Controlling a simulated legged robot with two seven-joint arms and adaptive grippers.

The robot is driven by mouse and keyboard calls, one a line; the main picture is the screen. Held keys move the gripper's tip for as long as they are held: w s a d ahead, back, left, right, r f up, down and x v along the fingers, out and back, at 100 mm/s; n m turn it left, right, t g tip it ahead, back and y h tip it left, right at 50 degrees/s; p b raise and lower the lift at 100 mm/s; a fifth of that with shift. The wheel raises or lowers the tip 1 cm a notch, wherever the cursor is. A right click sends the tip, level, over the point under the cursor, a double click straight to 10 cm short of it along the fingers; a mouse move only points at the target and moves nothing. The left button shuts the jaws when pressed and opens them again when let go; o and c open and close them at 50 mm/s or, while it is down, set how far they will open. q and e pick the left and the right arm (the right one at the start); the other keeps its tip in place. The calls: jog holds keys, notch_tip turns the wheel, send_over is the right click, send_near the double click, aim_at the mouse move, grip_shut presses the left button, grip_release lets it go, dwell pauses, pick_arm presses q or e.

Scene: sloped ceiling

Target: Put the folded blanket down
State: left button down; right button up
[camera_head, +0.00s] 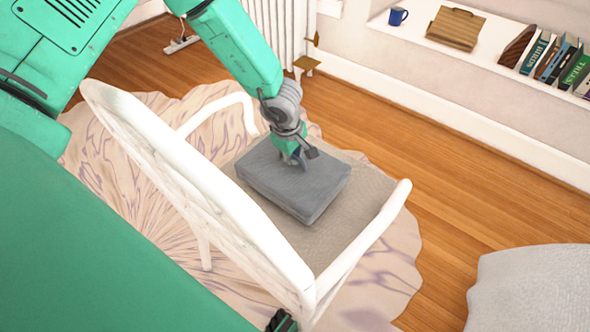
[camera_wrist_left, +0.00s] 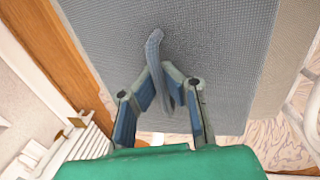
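The folded blanket (camera_head: 297,178) is a flat grey block over the tan woven seat (camera_head: 350,205) of a white chair (camera_head: 215,190). It looks level and on or very close to the seat; I cannot tell if it touches everywhere. My left gripper (camera_head: 295,158) reaches down onto its top from above. In the left wrist view the blanket (camera_wrist_left: 220,60) fills the middle, and a grey strap (camera_wrist_left: 154,50) on it passes between the fingertips of my left gripper (camera_wrist_left: 159,75), which are closed on it. My right gripper is not seen.
The chair's curved back and arms surround the seat. A patterned rug (camera_head: 120,165) lies under it on a wood floor (camera_head: 440,150). A shelf at the back holds a blue mug (camera_head: 398,16) and books (camera_head: 575,70). A grey furniture piece (camera_head: 530,290) stands at lower right.

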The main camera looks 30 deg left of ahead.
aim_at(297, 167)
pick_arm(q)
jog(key=shift+f, duration=0.4)
jog(key=shift+d+f+b, duration=0.15)
jog(key=shift+f+b, duration=0.2)
jog(key=shift+f, duration=0.2)
jog(key=shift+d+f+b, duration=0.15)
jog(key=shift+f+b, duration=0.2)
jog(key=shift+f, duration=0.2)
jog(key=shift+d+f, duration=0.15)
jog(key=shift+f, duration=0.05)
jog(key=shift+w, duration=0.1)
jog(key=shift+r, duration=0.1)
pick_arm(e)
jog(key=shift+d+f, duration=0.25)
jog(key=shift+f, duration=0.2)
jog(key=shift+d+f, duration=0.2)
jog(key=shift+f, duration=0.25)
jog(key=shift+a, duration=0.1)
pick_arm(q)
jog(key=c, duration=1.7)
grip_release()
jog(key=shift+a+f, duration=0.2)
jog(key=shift+a, duration=0.15)
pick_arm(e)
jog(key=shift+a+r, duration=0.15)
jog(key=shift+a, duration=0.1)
